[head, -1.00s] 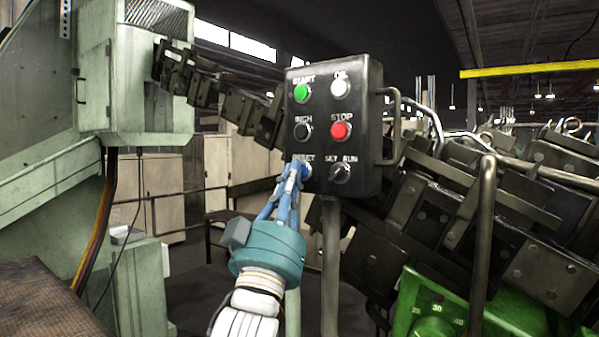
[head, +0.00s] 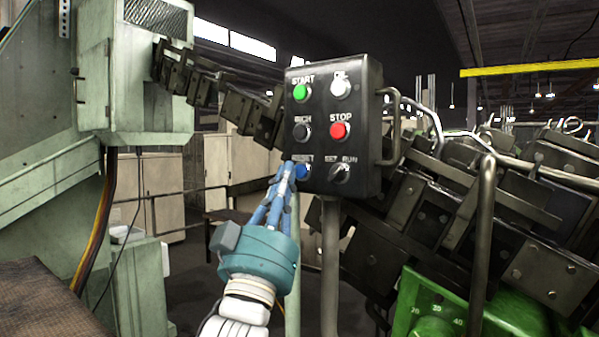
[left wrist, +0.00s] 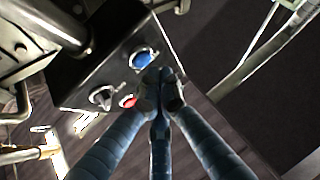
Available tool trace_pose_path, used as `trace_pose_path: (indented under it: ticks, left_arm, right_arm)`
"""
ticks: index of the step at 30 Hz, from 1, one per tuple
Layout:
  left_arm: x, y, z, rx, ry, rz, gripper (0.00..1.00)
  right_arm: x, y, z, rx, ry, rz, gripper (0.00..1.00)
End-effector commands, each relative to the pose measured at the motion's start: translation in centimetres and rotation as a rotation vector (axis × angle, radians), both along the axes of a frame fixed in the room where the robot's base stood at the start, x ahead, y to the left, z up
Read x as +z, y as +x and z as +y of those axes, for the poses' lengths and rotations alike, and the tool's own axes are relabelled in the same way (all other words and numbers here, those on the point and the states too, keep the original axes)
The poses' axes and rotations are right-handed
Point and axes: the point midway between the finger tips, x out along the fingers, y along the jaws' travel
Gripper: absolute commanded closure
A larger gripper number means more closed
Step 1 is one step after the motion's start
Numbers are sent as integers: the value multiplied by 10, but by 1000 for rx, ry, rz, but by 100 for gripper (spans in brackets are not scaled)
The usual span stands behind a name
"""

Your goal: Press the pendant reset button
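The black pendant box (head: 322,150) stands on a post, with its labelled face toward me. The blue reset button (head: 302,171) is at its lower left, and it also shows in the left wrist view (left wrist: 143,59). My left gripper (head: 287,168) has its blue fingers drawn together and empty. The fingertips are just left of the reset button in the head view, leaving most of the button uncovered. In the left wrist view the closed fingertips (left wrist: 161,86) appear beside the button, apart from it in the picture. Their exact distance from the panel is unclear. My right gripper is out of view.
Above reset are a black inch button (head: 302,132) and green start button (head: 301,93). A red stop button (head: 339,131) and set/run selector (head: 340,173) sit to the right. A side handle (head: 394,127) and dark machinery (head: 440,215) crowd the right.

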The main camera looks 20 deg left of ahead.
Motion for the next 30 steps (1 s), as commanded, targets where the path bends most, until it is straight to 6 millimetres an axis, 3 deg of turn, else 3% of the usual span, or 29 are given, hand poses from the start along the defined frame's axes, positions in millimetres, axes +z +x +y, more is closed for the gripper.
trace_pose_path:
  ticks: [15, 30]
  left_arm:
    - [0, -43, 16, 0, 0, 0, 100]
    - [0, -44, 16, 1, 1, 0, 100]
  right_arm:
    - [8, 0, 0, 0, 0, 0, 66]
    - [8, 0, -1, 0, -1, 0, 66]
